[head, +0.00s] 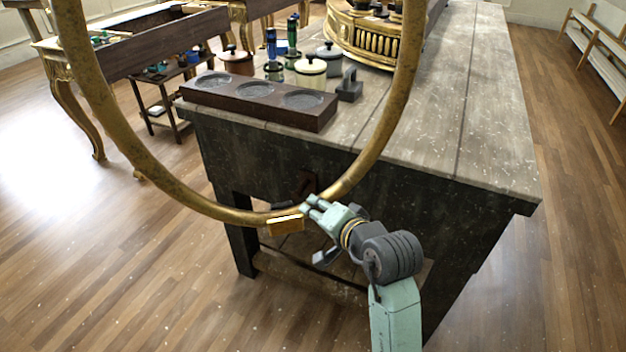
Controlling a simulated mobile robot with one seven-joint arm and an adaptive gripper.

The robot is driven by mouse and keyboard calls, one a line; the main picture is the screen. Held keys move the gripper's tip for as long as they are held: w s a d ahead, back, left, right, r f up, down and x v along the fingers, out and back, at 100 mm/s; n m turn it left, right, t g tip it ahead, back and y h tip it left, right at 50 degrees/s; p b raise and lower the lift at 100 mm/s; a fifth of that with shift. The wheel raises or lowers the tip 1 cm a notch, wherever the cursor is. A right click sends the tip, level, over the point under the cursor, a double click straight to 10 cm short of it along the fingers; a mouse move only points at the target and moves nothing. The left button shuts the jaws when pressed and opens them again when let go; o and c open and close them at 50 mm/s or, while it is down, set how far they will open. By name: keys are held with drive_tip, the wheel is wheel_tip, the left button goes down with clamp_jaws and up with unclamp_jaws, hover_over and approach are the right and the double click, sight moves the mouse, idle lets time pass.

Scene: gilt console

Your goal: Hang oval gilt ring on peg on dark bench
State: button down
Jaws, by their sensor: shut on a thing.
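The oval gilt ring (128,150) is large and looms close to the camera, its top cut off by the frame. My gripper (300,210) is shut on the bottom of the ring, right of its lowest point, and holds it up in front of the bench. A small gold block (286,226) shows at the ring's bottom beside the fingers. The dark bench (430,200) stands behind, with a pale worn top. A small dark brown piece (307,183) shows on the bench's front, just above the gripper; I cannot tell if it is the peg.
On the bench are a dark wooden tray with round recesses (322,122), lidded pots (311,72), a dark block (349,86) and a gilt piece (365,42). A gilt-legged table (65,95) and a small cart (165,112) stand at left. Wooden floor (100,260) is clear at lower left.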

drive_tip(key=w+d+f+m+h, duration=0.1)
drive_tip(key=w+f+h, duration=0.1)
drive_tip(key=f, duration=0.9)
drive_tip(key=w+d+f+m+t+h, duration=0.1)
drive_tip(key=w+f+m+h, duration=0.1)
drive_tip(key=f, duration=0.9)
drive_tip(key=w+d+f+m+h, duration=0.1)
drive_tip(key=f+m, duration=0.1)
drive_tip(key=f, duration=0.9)
drive_tip(key=shift+w+d+f+h, duration=0.2)
drive_tip(key=shift+w+d+h, duration=0.2)
drive_tip(key=shift+w+a+r, duration=0.1)
